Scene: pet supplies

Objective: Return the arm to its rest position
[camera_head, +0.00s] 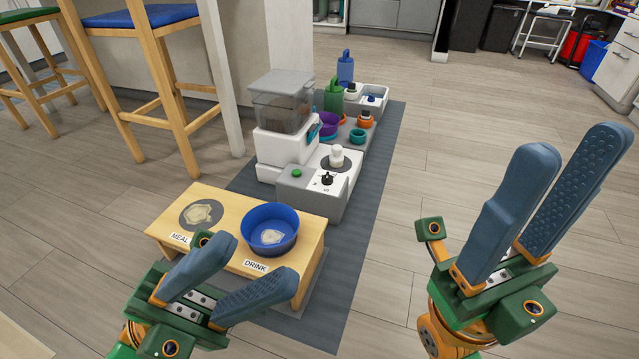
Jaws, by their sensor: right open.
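My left gripper (260,262) is at the lower left, above the front of a low wooden stand (312,232). Its two blue-grey fingers are apart, with nothing seen between them. My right gripper (575,150) is at the right, over bare floor. Its two long fingers point up and away, open and empty. A blue bowl (283,243) sits on the stand over the DRINK label, beyond the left fingertips. A round dark spot with a pale mark (200,214) is by the MEAL label. The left gripper partly hides the stand's front.
Behind the stand are a white feeder with a clear hopper (283,100), a grey box with a knob (322,185), and grey trays with purple, teal and orange items. They stand on a dark mat (372,220). Wooden stools (155,60) are at left.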

